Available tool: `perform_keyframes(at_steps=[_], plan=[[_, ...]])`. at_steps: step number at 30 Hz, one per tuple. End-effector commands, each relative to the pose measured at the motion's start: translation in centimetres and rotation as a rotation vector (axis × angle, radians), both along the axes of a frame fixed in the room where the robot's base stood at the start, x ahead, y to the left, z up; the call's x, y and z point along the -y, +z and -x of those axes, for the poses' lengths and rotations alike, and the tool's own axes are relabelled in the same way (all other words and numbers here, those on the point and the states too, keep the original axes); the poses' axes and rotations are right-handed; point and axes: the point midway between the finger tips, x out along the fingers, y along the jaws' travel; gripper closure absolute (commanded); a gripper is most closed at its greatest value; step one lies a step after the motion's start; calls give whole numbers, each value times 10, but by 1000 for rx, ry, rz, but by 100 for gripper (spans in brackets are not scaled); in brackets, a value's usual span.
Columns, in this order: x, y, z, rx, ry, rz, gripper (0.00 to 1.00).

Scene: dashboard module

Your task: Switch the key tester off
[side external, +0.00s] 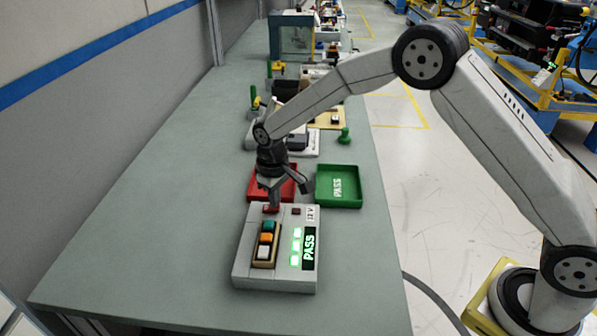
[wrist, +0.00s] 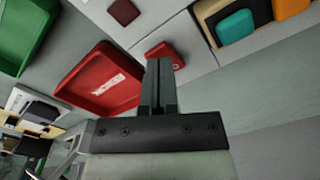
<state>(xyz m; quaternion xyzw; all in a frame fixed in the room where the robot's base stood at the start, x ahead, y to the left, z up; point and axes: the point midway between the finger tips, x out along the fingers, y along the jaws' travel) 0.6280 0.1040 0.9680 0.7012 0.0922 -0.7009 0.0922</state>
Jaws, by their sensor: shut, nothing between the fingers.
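The key tester (side external: 245,272) is a pale grey box at the near part of the bench. Its display (side external: 309,248) reads PASS in green and several green lamps (side external: 296,246) are lit. A key module (side external: 264,244) with teal, orange and white keys sits in it. A red switch (side external: 271,209) is at its far left edge, and a dark red one (side external: 296,211) is to the right. My gripper (side external: 274,202) is shut and empty, pointing down right at the red switch. In the wrist view the fingertips (wrist: 160,62) overlap the red switch (wrist: 169,53); contact cannot be told.
A red tray (side external: 257,190) lies just behind the tester, close to my gripper, and a green tray (side external: 338,203) marked PASS lies to its right. More fixtures and parts stand farther back along the bench. The bench left of the tester is clear.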

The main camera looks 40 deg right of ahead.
Motion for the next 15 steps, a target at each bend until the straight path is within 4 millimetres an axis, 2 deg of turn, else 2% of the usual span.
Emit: perform_keyframes(at_steps=[15], plan=[[0, -6, 0, -1, 0, 0, 100]])
